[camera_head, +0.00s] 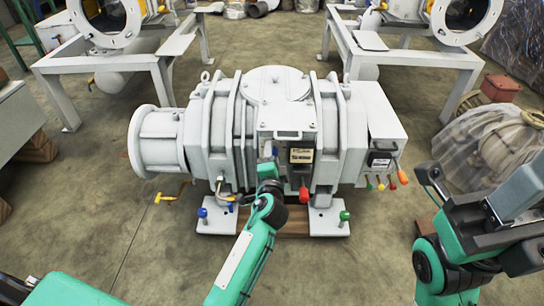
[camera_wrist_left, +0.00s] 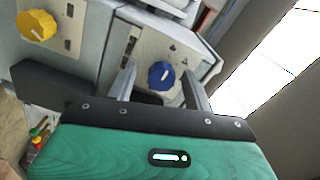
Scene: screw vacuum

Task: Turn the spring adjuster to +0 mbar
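The grey vacuum machine (camera_head: 275,90) stands in the middle of the head view. In the left wrist view, a blue knob (camera_wrist_left: 161,75) with a pale pointer mark sits on a light panel with small dark markings. A yellow knob (camera_wrist_left: 37,26) is on another panel at upper left. I cannot tell from any readable label which knob is the spring adjuster. My left gripper (camera_wrist_left: 158,86) is open, with its two fingers on either side of the blue knob; contact is not clear. In the head view the left gripper (camera_head: 268,170) is at the machine's front, partly hidden by its wrist.
My right arm (camera_head: 480,235) is folded at the right, away from the machine; no gripper fingers show there. A red knob (camera_head: 303,194) and several coloured handles (camera_head: 390,180) stick out at the machine's front. White frames (camera_head: 410,60) stand behind. Floor at left is clear.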

